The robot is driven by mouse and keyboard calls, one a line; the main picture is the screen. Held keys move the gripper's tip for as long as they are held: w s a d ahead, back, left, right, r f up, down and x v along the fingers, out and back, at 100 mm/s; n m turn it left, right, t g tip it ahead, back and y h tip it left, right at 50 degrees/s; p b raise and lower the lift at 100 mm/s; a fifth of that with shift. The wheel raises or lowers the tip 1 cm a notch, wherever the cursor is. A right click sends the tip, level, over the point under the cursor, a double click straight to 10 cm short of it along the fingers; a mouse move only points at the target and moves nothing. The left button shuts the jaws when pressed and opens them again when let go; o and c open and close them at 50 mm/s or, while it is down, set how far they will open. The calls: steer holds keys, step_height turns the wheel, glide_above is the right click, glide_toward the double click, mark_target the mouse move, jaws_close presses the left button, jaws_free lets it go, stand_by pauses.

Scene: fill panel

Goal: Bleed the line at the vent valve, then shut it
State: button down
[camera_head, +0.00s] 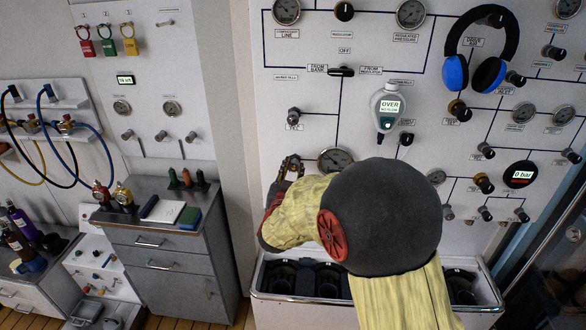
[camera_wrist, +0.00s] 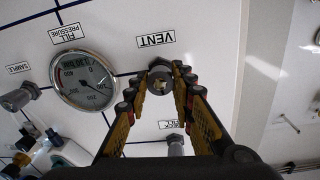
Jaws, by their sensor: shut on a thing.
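The vent valve's knob (camera_wrist: 160,79) is in the wrist view, beside the VENT label (camera_wrist: 157,40) on the white panel. My gripper (camera_wrist: 161,90) is shut on this knob, with one yellow-and-black finger on each side of it. In the head view, my gripper (camera_head: 291,166) is at the panel to the left of a round gauge, and it hides the valve there. The fill pressure gauge (camera_wrist: 84,81) is left of the knob in the wrist view. I cannot tell from these frames how far the valve is turned.
A handheld meter reading OVER (camera_head: 388,108) hangs on the panel. Blue-and-black ear defenders (camera_head: 488,75) hang at the upper right. A display reads 0 bar (camera_head: 520,174). Another valve knob (camera_wrist: 18,98) is left of the gauge. A trough with dark cylinders (camera_head: 282,296) stands below my arm.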

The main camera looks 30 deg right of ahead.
steer(key=n+p, duration=0.2)
steer(key=n, duration=0.4)
steer(key=n+p, duration=0.3)
steer(key=n, duration=0.4)
steer(key=shift+t, duration=0.4)
steer(key=n+p, duration=0.2)
steer(key=n, duration=0.4)
steer(key=shift+n+y, duration=0.3)
steer(key=shift+n, duration=0.1)
steer(key=n+p, duration=0.2)
steer(key=n, duration=0.4)
steer(key=shift+n+p, duration=0.3)
steer(key=shift+p, duration=0.1)
steer(key=c, duration=1.6)
jaws_free()
steer(key=shift+o, duration=0.5)
